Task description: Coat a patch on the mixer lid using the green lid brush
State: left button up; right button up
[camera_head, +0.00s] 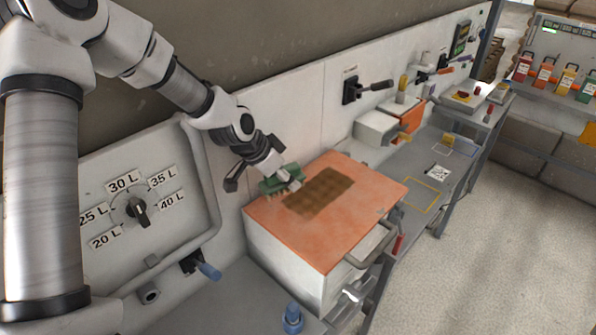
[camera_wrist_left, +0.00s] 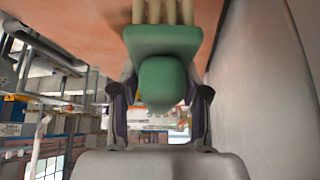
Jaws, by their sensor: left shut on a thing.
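The green lid brush (camera_head: 281,181) is held by my left gripper (camera_head: 278,174) over the back left part of the mixer lid (camera_head: 300,235). In the left wrist view the green brush (camera_wrist_left: 164,82) sits between the fingers of my left gripper (camera_wrist_left: 160,105), with its pale bristles pointing at the lid's surface (camera_wrist_left: 85,22). I cannot tell whether the bristles touch the lid. The lid is orange and flat, with a dark brown patch (camera_head: 320,191) just right of the brush. My right gripper is not in view.
A grey handle (camera_head: 372,246) sticks out at the lid's front right. The wall stands close behind the brush. A dial panel (camera_head: 135,205) is at the left, and a blue knob (camera_head: 292,318) is in front. A grey bench (camera_head: 420,170) with several items runs off to the right.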

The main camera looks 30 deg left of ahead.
pick_arm(q)
jog(key=shift+r+p, duration=0.55)
jog(key=shift+r, duration=0.6)
